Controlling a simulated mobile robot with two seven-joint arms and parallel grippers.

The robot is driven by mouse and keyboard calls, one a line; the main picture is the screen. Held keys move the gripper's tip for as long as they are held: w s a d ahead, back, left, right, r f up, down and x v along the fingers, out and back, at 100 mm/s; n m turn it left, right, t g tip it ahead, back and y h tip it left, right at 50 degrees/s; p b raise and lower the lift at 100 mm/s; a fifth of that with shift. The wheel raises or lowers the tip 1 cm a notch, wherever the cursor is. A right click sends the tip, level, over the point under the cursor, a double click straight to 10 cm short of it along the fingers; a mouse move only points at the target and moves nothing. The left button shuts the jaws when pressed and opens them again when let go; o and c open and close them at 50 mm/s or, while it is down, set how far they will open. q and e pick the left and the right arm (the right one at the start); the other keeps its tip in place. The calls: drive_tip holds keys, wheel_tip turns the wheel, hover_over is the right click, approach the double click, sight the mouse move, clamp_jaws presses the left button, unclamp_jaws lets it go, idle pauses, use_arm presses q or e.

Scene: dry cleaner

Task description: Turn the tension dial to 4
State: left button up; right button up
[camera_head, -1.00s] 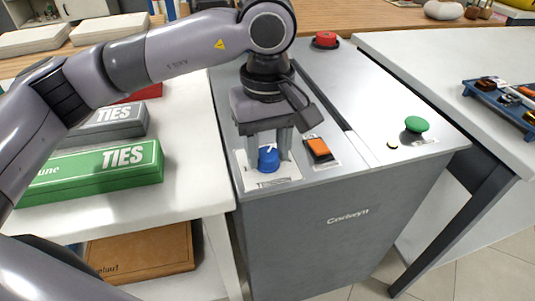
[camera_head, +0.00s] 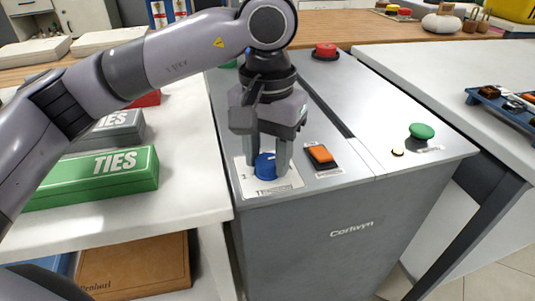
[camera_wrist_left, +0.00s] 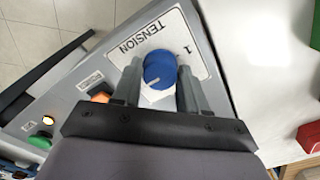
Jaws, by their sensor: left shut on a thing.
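The blue tension dial (camera_head: 265,167) sits on a white label plate (camera_head: 291,184) at the near left corner of the grey machine top. In the left wrist view the dial (camera_wrist_left: 159,70) shows a pale pointer mark, and its plate (camera_wrist_left: 138,37) reads "TENSION" with a "1" visible; the other numbers are hidden. My left gripper (camera_head: 269,168) points down over the dial and is shut on it, one finger on each side. In the left wrist view the fingers (camera_wrist_left: 158,88) flank the dial. My right gripper is not in view.
An orange rocker switch (camera_head: 321,155) lies just right of the dial. A green button (camera_head: 421,131) and a red button (camera_head: 326,51) are also on the machine. Green and grey TIES boxes (camera_head: 95,179) stand on the white table at left.

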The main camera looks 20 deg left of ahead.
sight(268, 159)
use_arm(q)
drive_tip(key=shift+m, duration=0.4)
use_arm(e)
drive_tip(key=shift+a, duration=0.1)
use_arm(q)
drive_tip(key=o, duration=1.1)
drive_tip(key=shift+c, duration=0.2)
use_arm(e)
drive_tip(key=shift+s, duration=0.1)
use_arm(q)
wheel_tip(268, 159, up, 7)
drive_tip(key=shift+f+p, duration=0.2)
drive_tip(key=shift+p, duration=0.6)
drive_tip(key=shift+r, duration=0.3)
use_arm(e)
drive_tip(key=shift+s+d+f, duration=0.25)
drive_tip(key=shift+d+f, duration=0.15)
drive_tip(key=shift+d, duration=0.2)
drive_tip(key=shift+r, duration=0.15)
